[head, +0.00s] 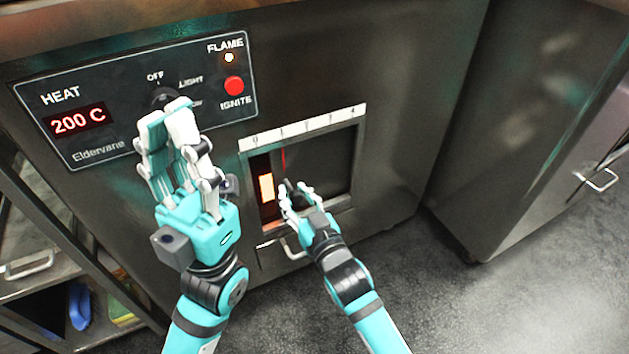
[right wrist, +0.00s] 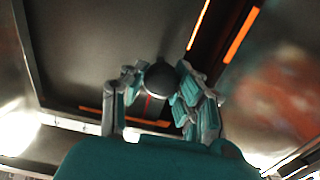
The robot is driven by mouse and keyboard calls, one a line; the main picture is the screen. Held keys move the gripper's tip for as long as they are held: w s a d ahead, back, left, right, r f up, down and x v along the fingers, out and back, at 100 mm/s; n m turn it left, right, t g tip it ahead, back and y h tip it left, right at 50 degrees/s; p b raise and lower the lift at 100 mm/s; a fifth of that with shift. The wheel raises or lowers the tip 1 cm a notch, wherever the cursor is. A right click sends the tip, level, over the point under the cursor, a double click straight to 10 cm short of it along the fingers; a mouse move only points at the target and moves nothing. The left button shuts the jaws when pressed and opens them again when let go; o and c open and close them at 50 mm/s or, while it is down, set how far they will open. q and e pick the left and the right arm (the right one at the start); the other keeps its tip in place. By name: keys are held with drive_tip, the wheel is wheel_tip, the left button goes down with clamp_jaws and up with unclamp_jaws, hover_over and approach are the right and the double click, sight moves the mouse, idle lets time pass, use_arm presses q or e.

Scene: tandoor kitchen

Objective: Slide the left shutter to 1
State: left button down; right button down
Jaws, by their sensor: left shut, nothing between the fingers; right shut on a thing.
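The dark sliding shutter (head: 325,165) sits in a framed opening under a white scale (head: 303,127) marked 0 to 4. Its thin red pointer line (head: 283,158) stands at about the mark after 0. An orange glow (head: 266,187) shows in the gap left of the shutter. My right gripper (head: 292,190) is at the shutter's left part, shut on its round dark knob (right wrist: 160,79), which shows between the fingers in the right wrist view. My left gripper (head: 165,115) is shut and empty, in front of the control panel, with its fingertips just below the heat knob (head: 165,96).
The control panel (head: 90,140) reads 200 C, with a red ignite button (head: 234,85) and a white flame lamp (head: 229,57). A metal handle (head: 293,249) lies below the opening. A steel cabinet (head: 535,140) stands right; shelves stand left. Grey floor is clear at the lower right.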

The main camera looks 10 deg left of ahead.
drive_tip(key=shift+s+a, duration=0.2)
drive_tip(key=shift+a, duration=0.05)
drive_tip(key=c, duration=1)
unclamp_jaws()
drive_tip(key=shift+o, duration=0.2)
drive_tip(key=shift+d, duration=0.1)
drive_tip(key=v, duration=1.2)
